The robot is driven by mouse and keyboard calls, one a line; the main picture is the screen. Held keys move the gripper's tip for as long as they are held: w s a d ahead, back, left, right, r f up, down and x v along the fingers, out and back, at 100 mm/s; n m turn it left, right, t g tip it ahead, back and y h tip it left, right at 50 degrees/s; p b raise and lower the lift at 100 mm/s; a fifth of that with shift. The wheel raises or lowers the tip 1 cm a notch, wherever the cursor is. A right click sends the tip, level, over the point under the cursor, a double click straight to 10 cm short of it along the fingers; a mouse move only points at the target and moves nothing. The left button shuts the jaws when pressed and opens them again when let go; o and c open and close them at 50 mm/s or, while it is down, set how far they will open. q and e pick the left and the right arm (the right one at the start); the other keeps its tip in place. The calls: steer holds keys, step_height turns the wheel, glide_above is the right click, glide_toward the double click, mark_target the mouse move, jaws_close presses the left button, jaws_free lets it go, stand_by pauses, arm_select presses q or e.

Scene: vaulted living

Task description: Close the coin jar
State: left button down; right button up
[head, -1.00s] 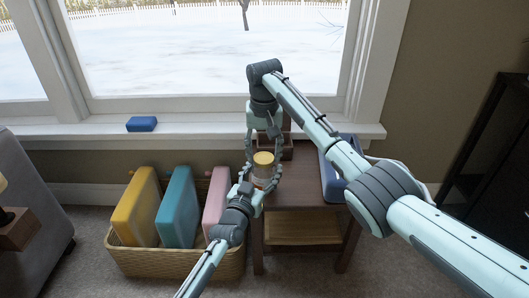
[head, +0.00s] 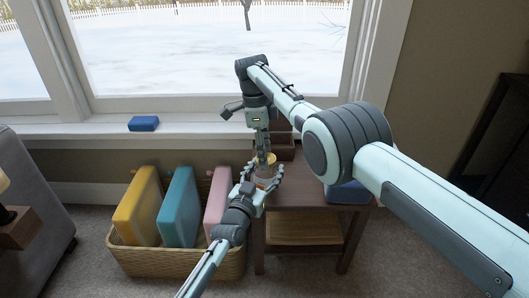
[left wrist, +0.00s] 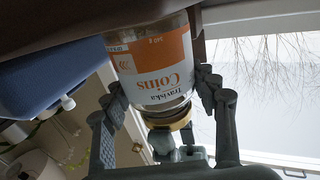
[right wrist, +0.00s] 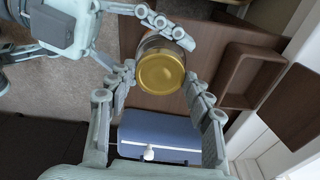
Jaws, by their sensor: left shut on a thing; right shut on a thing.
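The coin jar (left wrist: 163,72) is clear glass with an orange and white "Coins" label; it stands upright on the small wooden side table. Its gold lid (right wrist: 161,72) sits at the jar's mouth and also shows in the left wrist view (left wrist: 170,122). I cannot tell how tightly it sits. My left gripper (head: 264,176) is shut on the jar's body from the front. My right gripper (right wrist: 163,88) points down from above and is shut on the lid, with fingers at both sides. In the head view (head: 263,160) its fingers partly hide the lid.
A brown wooden tray (right wrist: 238,77) and a blue case (right wrist: 160,133) are on the side table (head: 300,200) near the jar. A wicker basket (head: 175,262) with yellow, teal and pink cases stands to the left. A blue block (head: 143,124) lies on the windowsill.

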steer(key=o, duration=0.7)
steer(key=shift+r, duration=0.1)
steer(key=shift+r, duration=2.2)
steer(key=o, duration=0.5)
steer(key=shift+o, duration=0.2)
